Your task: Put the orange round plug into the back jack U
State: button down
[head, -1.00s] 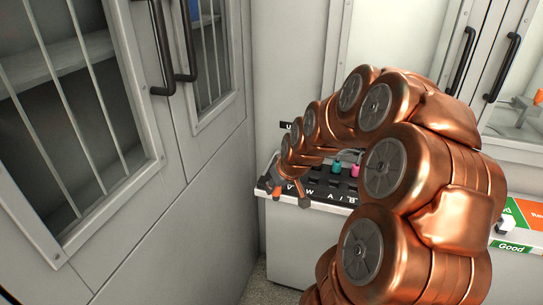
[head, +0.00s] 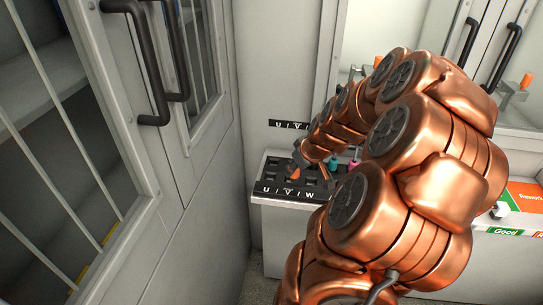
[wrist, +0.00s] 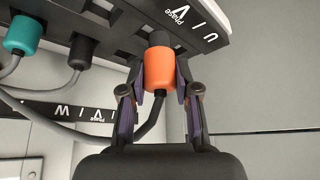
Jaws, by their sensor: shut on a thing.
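The orange round plug (wrist: 160,72) is between the two fingers of my gripper (wrist: 160,90) in the wrist view. Its dark end points at the jack panel (wrist: 215,12) and meets or overlaps its edge; I cannot tell whether it is in a jack. The front strip reads U, V, W. Back jack U cannot be made out clearly, as my arm covers part of the panel.
A teal plug (wrist: 22,35) and a black plug (wrist: 82,50) sit in the panel beside the orange one. A pink plug (head: 355,164) shows in the head view. A barred cabinet (head: 150,190) stands close on the left. A Good/Rework board (head: 520,200) is at right.

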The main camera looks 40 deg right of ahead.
jog(key=w+d, duration=0.1)
jog(key=w, duration=0.3)
jog(key=w+d+f+p, duration=0.1)
jog(key=w+d, duration=0.1)
jog(key=w, duration=0.2)
jog(key=w+d+p, duration=0.1)
jog(key=w, duration=0.4)
jog(key=shift+d+f, duration=0.15)
jog(key=shift+d, duration=0.05)
jog(key=shift+f+p, duration=0.65)
jog(key=shift+f, duration=1.05)
jog(key=shift+s+f, duration=0.1)
jog(key=shift+f, duration=0.1)
jog(key=c, duration=0.8)
grip_release()
jog(key=shift+c, duration=0.2)
jog(key=shift+r, duration=0.1)
